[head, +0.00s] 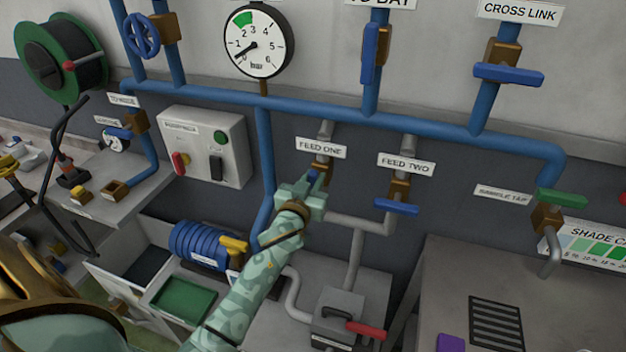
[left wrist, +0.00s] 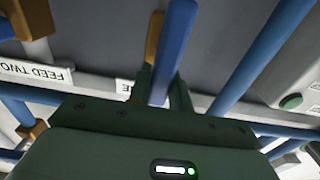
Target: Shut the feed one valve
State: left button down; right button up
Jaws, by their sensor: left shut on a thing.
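The feed one valve has a brass body (head: 321,170) under the FEED ONE label (head: 321,148), on a grey pipe below the blue main pipe. My left gripper (head: 308,188) is at this valve, shut on its blue handle (head: 313,179). The hand hides most of the handle in the head view. In the left wrist view the blue handle (left wrist: 176,45) runs between the fingers of the left gripper (left wrist: 162,88) and extends beyond them. Its angle to the pipe is hard to tell. My right gripper is not in view.
The feed two valve's blue handle (head: 396,207) lies crosswise close on the right. A control box (head: 205,148) with a green button is on the left. The grey pipes join below, above a grey unit with a red lever (head: 366,331).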

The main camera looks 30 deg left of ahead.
pick_arm(q)
jog(key=m, duration=0.3)
jog(key=shift+w+d+f+m, duration=0.1)
jog(key=shift+d+m, duration=0.3)
jog(key=m, duration=0.3)
jog(key=d+f+m, duration=0.1)
jog(key=m, duration=0.6)
jog(key=shift+w+d+f+b, duration=0.15)
jog(key=shift+d+f+b, duration=0.1)
jog(key=shift+f+b, duration=0.1)
jog(key=shift+d+f+m+b, duration=0.1)
jog(key=shift+f+m+b, duration=0.1)
jog(key=shift+m, duration=0.85)
jog(key=shift+f+m+b, duration=0.1)
jog(key=shift+f+m, duration=0.05)
jog(key=shift+m, duration=0.9)
jog(key=c, duration=1.3)
grip_release()
jog(key=shift+w, duration=0.1)
